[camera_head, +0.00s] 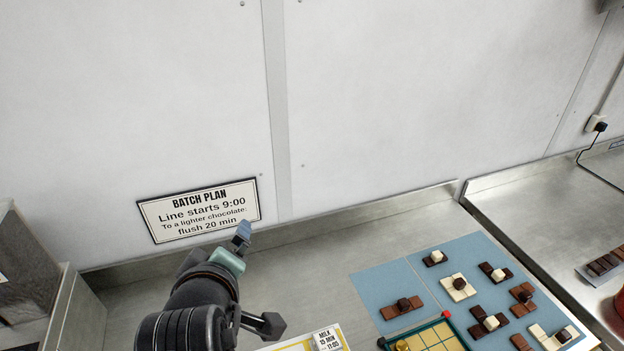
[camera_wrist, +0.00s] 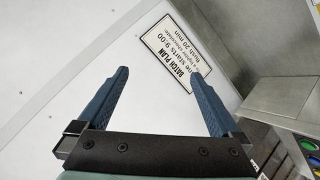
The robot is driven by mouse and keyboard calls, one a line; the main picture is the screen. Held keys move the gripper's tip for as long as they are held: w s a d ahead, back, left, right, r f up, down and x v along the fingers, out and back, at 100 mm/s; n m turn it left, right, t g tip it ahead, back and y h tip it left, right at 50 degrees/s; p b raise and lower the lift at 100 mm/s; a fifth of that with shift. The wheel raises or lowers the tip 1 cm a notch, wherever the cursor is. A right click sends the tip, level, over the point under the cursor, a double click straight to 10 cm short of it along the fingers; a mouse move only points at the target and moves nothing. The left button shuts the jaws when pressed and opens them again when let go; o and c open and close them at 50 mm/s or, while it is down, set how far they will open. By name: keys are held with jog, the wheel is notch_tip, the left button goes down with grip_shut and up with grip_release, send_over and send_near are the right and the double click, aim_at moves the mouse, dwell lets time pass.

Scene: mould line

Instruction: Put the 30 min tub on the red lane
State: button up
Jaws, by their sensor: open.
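My gripper (camera_head: 242,236) is raised in front of the back wall, just right of the batch plan sign. In the wrist view my gripper (camera_wrist: 162,92) has its two blue fingers spread wide with nothing between them. A white item (camera_head: 327,340) labelled "MILK 15 MIN 11:05" shows at the bottom edge of the head view, on a yellow-edged surface and partly cut off. I see no tub marked 30 min and cannot make out a red lane.
The batch plan sign (camera_head: 199,210) is on the wall. Chocolate pieces lie on a blue mat (camera_head: 375,282) at the right, beside a green-edged tray (camera_head: 459,333). A metal box (camera_head: 72,312) stands at left. Bare steel counter (camera_head: 300,270) lies between.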

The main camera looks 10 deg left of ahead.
jog(key=w+d+r+m+t, duration=0.2)
jog(key=d+r+m+t, duration=0.15)
jog(key=r, duration=0.45)
jog(key=w+d+r+m+t, duration=0.2)
jog(key=d+r+t, duration=0.15)
jog(key=r, duration=0.55)
jog(key=s+d+r+m+t+h, duration=0.1)
jog(key=s+d+r+m+t, duration=0.1)
jog(key=r, duration=0.6)
jog(key=s+d+r+m+t+h, duration=0.2)
jog(key=s+d+r+m+t, duration=0.1)
jog(key=s+d+r, duration=0.3)
jog(key=s+d+r+m+t+h, duration=0.1)
jog(key=s+d+r+m+t, duration=0.2)
jog(key=r, duration=0.7)
jog(key=s+d+t, duration=0.1)
jog(key=d, duration=0.1)
jog(key=shift+d+r, duration=0.35)
jog(key=shift+d, duration=0.05)
